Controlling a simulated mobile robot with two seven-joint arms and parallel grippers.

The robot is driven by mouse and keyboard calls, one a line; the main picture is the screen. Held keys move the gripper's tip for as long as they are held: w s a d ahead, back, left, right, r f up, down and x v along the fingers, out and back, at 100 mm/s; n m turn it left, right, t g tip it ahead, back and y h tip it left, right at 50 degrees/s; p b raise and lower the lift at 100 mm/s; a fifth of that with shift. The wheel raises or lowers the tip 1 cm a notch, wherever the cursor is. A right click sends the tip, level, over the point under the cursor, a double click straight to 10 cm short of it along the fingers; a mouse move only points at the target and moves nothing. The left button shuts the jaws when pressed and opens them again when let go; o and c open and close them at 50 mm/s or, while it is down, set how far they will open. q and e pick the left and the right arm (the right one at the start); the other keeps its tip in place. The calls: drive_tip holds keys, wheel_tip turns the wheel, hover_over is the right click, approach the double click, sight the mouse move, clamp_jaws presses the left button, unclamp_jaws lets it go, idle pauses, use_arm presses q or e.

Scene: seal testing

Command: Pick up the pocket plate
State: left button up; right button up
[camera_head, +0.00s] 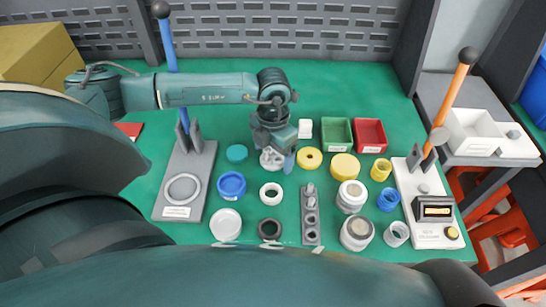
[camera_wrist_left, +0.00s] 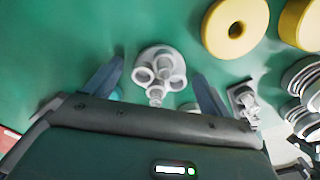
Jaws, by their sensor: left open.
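The likely pocket plate is a light grey round piece with several small round cups on it. It lies on the green mat below my left gripper in the head view (camera_head: 271,160) and shows between the fingers in the left wrist view (camera_wrist_left: 158,75). My left gripper (camera_wrist_left: 158,68) is open, with one blue-grey finger on each side of the plate. In the head view the left gripper (camera_head: 276,152) points down and partly hides the plate. I cannot tell whether the fingers touch it. My right gripper is not in view.
Red (camera_head: 370,135) and green (camera_head: 338,133) trays stand behind. Lever presses stand left (camera_head: 200,165) and right (camera_head: 430,195).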

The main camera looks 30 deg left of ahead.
use_arm(q)
drive_tip(key=c, duration=1.1)
